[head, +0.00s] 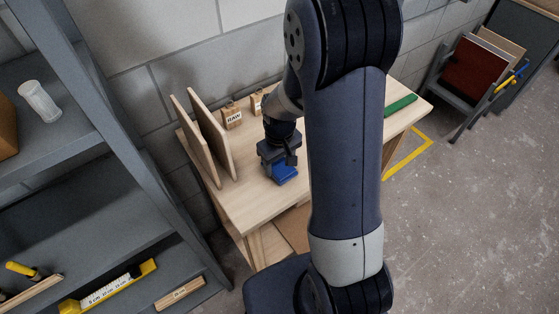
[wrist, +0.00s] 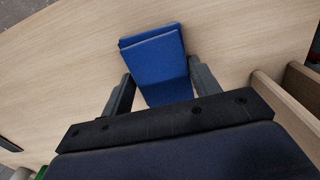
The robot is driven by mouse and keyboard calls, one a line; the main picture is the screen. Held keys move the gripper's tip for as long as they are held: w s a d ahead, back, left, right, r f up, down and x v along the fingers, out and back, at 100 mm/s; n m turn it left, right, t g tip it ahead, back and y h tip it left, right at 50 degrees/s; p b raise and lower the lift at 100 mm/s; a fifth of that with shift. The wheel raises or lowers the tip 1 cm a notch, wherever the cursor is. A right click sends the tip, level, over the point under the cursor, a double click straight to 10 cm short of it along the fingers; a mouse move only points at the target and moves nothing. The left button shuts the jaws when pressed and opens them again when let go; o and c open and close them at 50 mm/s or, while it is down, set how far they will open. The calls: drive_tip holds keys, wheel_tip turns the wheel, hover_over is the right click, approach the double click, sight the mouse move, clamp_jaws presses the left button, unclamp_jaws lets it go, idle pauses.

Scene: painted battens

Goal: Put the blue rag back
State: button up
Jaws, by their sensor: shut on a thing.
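The blue rag (head: 285,171) is a folded blue cloth at my gripper on the wooden bench, near its front left part. In the wrist view the rag (wrist: 155,55) sits between the two dark fingers and reaches out beyond them. My gripper (head: 279,160) points down and is shut on the rag; it also shows in the wrist view (wrist: 158,88). I cannot tell whether the rag touches the bench top (head: 243,200) or is just above it. My arm hides the middle of the bench in the head view.
Two upright boards (head: 206,140) stand left of my gripper. A wooden block marked RAW (head: 233,117) is behind it, with another block beside. A green item (head: 400,104) lies at the bench's right end. A grey shelf unit (head: 135,130) stands at the left. Bare wood surrounds the rag.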

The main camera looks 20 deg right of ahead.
sight(280, 164)
drive_tip(key=shift+f, duration=0.15)
drive_tip(key=o, duration=0.9)
drive_tip(key=shift+o, duration=0.2)
drive_tip(key=shift+w+r, duration=0.1)
drive_tip(key=shift+r, duration=0.6)
wheel_tip(280, 164, up, 11)
drive_tip(key=shift+b, duration=0.3)
